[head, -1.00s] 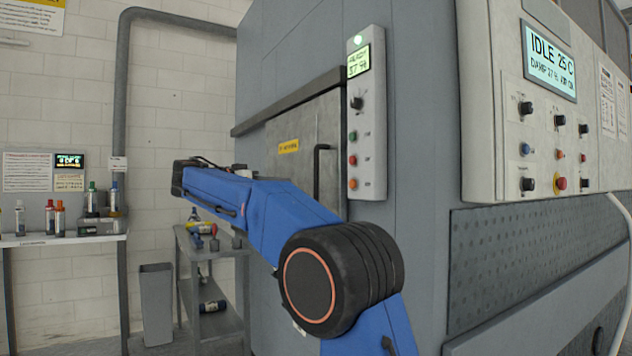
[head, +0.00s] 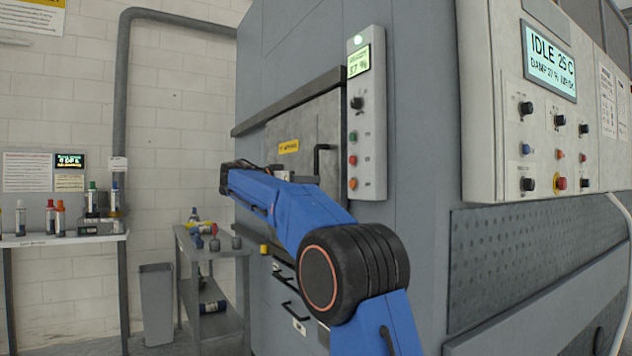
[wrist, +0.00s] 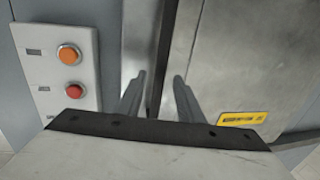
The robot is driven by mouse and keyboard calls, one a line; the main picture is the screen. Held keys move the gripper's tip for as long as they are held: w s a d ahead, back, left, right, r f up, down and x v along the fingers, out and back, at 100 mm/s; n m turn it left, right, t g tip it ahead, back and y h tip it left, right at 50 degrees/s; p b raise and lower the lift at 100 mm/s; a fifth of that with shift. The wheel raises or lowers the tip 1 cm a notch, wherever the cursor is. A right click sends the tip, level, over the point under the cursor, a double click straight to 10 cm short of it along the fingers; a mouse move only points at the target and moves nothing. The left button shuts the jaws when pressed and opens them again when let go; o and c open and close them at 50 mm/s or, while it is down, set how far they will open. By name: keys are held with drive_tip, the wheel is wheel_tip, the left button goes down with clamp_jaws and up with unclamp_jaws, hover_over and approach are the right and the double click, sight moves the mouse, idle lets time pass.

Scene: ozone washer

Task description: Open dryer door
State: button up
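The dryer door (head: 285,128) is a grey metal panel with a yellow label, and it looks shut in the head view. Its black handle (head: 317,163) stands upright near the door's right edge, with its lower end hidden by my arm. In the wrist view the door (wrist: 245,65) fills the right side. A dark upright bar (wrist: 165,45), apparently the handle, shows between the two fingers of my gripper (wrist: 158,92). The fingers are apart, one on each side of the bar in the picture. I cannot tell whether they touch it. In the head view my gripper is mostly hidden behind my arm.
A narrow control panel (head: 366,115) with buttons is right of the door; it also shows close on the left in the wrist view (wrist: 62,75). A larger control box (head: 510,150) juts out further right. A cart (head: 208,255) and a bin (head: 157,300) stand left.

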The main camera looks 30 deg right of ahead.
drive_tip(key=shift+x, duration=2.15)
clamp_jaws()
